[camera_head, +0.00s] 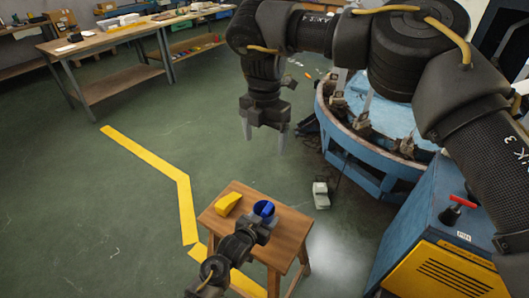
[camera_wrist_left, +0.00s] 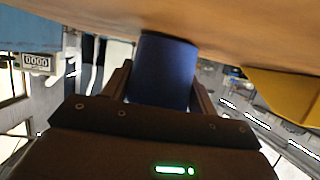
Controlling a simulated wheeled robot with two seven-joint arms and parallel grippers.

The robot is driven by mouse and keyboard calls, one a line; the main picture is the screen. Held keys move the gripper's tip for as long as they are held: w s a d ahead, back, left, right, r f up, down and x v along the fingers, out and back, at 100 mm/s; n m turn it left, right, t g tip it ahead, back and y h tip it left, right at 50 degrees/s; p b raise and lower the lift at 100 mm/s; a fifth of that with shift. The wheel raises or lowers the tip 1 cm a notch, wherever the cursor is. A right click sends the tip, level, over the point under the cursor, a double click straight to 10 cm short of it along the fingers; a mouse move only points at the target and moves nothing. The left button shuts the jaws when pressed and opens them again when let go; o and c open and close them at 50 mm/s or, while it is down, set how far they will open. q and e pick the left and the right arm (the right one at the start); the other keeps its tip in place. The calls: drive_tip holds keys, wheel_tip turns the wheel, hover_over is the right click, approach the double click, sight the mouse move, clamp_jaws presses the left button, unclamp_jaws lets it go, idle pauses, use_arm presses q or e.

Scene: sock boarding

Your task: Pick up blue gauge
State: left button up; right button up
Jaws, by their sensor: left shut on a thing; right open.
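The blue gauge (camera_head: 264,209) is on the small wooden stool (camera_head: 286,236), near its back right side in the head view. It looks like a short blue cylinder. My left gripper (camera_head: 266,221) is at the gauge, shut on it. In the left wrist view the blue gauge (camera_wrist_left: 165,72) sits between the two fingers (camera_wrist_left: 160,85), its end at the wooden top (camera_wrist_left: 240,28). I cannot tell whether it touches the wood. My right gripper (camera_head: 264,138) is open and empty, hanging above the floor behind the stool.
A yellow block (camera_head: 228,204) lies on the stool left of the gauge; it also shows in the left wrist view (camera_wrist_left: 285,92). A blue round machine (camera_head: 350,140) and a blue cabinet (camera_head: 430,225) stand to the right. A workbench (camera_head: 130,35) is at the back left.

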drive_tip(key=shift+r, duration=0.75)
drive_tip(key=shift+f, duration=0.1)
drive_tip(key=shift+c, duration=1.3)
drive_tip(key=s+a+f+g+y, duration=0.1)
drive_tip(key=a+f, duration=0.1)
drive_tip(key=f, duration=0.1)
drive_tip(key=s+a+f+g+y, duration=0.1)
drive_tip(key=s+a+f+y, duration=0.1)
drive_tip(key=f, duration=0.2)
drive_tip(key=s+a+f+g+y, duration=0.1)
drive_tip(key=s+a+f+y, duration=0.1)
drive_tip(key=f, duration=0.2)
drive_tip(key=shift+s+a+f+g, duration=0.15)
drive_tip(key=shift+a+g, duration=0.2)
drive_tip(key=shift+g, duration=0.05)
drive_tip(key=c, duration=0.3)
drive_tip(key=m+t+y, duration=1.1)
drive_tip(key=m+t, duration=0.2)
drive_tip(key=m, duration=0.4)
approach(269, 207)
drive_tip(key=x, duration=0.4)
drive_tip(key=shift+x, duration=2.75)
drive_tip(key=shift+c, duration=0.2)
